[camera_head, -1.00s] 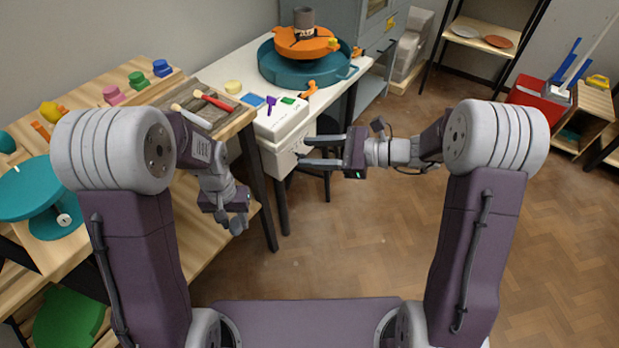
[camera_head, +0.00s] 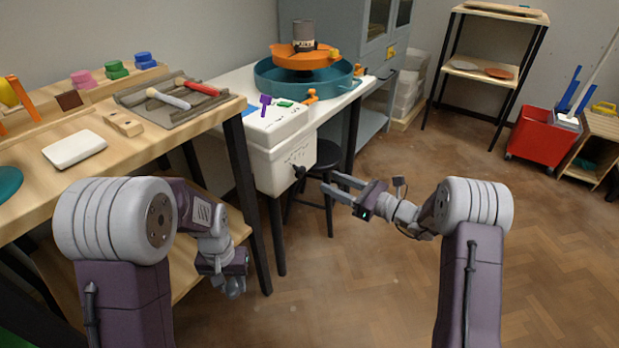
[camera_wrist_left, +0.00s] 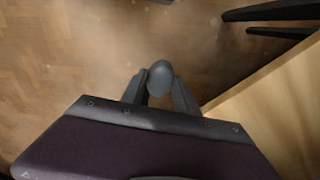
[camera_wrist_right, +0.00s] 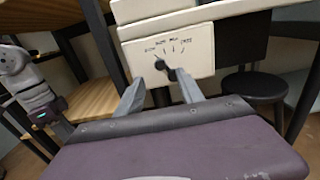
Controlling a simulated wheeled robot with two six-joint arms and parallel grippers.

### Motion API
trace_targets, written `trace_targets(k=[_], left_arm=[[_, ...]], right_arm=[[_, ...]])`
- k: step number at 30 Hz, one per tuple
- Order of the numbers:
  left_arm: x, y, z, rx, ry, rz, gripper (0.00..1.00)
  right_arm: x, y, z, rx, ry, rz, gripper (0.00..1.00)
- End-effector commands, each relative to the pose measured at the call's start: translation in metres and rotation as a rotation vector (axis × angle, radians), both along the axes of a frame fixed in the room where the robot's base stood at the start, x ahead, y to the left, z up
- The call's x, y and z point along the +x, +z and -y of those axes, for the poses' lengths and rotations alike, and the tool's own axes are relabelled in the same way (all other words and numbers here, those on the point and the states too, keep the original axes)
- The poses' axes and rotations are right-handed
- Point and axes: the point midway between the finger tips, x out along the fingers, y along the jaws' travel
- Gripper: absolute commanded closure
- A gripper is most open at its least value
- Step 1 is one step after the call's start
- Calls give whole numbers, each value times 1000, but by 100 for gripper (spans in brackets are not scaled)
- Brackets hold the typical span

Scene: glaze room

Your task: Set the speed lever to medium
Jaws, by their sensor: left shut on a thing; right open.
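The speed lever (camera_head: 299,171) is a small dark lever on the front of the white control box (camera_head: 272,166). In the right wrist view the lever (camera_wrist_right: 166,69) sits below an arc of marks and small labels, its thin end slanting up-left; I cannot tell its exact setting. My right gripper (camera_head: 331,182) is open and empty, just right of the lever in the head view. In the right wrist view its fingers (camera_wrist_right: 160,80) stand to either side of the lever, apparently short of it. My left gripper (camera_head: 235,288) hangs low, shut on a grey rounded thing (camera_wrist_left: 161,77).
A wooden workbench (camera_head: 150,140) with tools stands at the left. The potter's wheel (camera_head: 303,78) is on the white table behind the box. A black stool (camera_head: 318,156) stands behind my right gripper.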

Motion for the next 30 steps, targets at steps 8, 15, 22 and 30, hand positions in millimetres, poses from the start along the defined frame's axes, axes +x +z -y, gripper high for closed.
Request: trace_targets(k=[8, 15, 22, 30], left_arm=[[0, -29, 0, 0, 0, 0, 96], [0, -34, 0, 0, 0, 0, 96], [0, -34, 0, 0, 0, 0, 96], [0, -34, 0, 0, 0, 0, 96]], right_arm=[[38, -4, -54, 0, 5, 2, 55], [51, -2, -71, -1, 1, -1, 55], [52, -1, -72, 0, 1, -1, 55], [52, -1, -72, -1, 1, -1, 100]])
